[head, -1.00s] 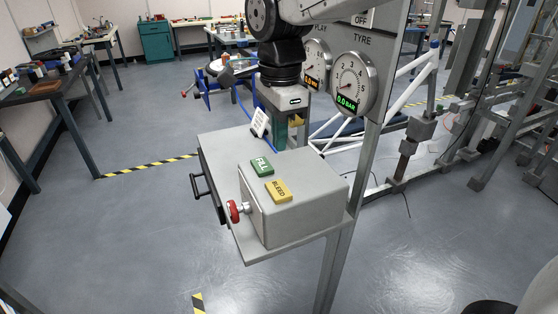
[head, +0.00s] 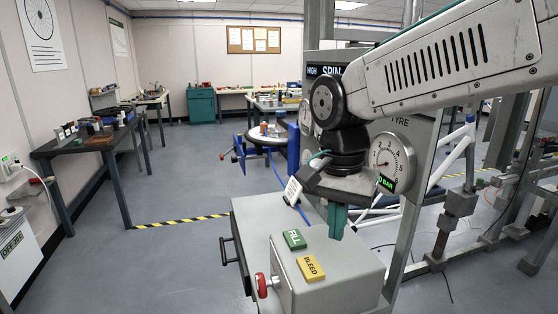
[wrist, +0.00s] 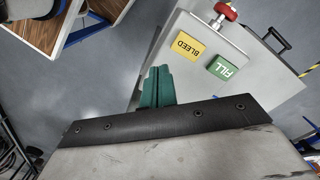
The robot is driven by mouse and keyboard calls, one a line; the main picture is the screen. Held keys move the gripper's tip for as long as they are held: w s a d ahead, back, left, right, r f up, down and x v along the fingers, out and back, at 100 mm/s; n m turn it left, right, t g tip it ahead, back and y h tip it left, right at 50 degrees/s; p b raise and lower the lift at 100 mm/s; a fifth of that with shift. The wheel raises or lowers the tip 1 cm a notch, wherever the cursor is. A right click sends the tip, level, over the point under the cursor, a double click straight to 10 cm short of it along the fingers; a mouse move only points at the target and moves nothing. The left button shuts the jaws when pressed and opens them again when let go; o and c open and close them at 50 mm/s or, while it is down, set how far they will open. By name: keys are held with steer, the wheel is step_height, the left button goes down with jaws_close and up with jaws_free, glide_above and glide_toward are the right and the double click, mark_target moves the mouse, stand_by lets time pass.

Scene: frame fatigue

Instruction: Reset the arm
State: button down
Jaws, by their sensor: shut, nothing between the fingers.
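My gripper (head: 337,222) points down just over the back part of the grey control box (head: 345,282) in the head view. Its green fingers are together with nothing between them. They also show closed in the wrist view (wrist: 157,88), where the box top lies above and to their right. My white arm link reaches in from the upper right. The green FILL button (head: 294,239) and the yellow BLEED button (head: 310,268) are on the box top, apart from the fingers. Whether the fingertips touch anything is hard to tell.
A red knob (head: 262,285) sticks out of the box's side. The pressure gauge (head: 391,163) is on a panel close behind my wrist. A round work stand (head: 268,136) stands behind the box. Open floor (head: 190,180) lies to the left; a dark workbench (head: 92,145) stands beyond.

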steer(key=s+d+f+n+t, duration=0.1)
steer(key=s+d+f+n, duration=0.2)
steer(key=s+d, duration=1.2)
steer(key=s+n, duration=0.1)
steer(key=n, duration=0.2)
steer(key=shift+d+n+t, duration=0.3)
steer(key=shift+d+t, duration=0.1)
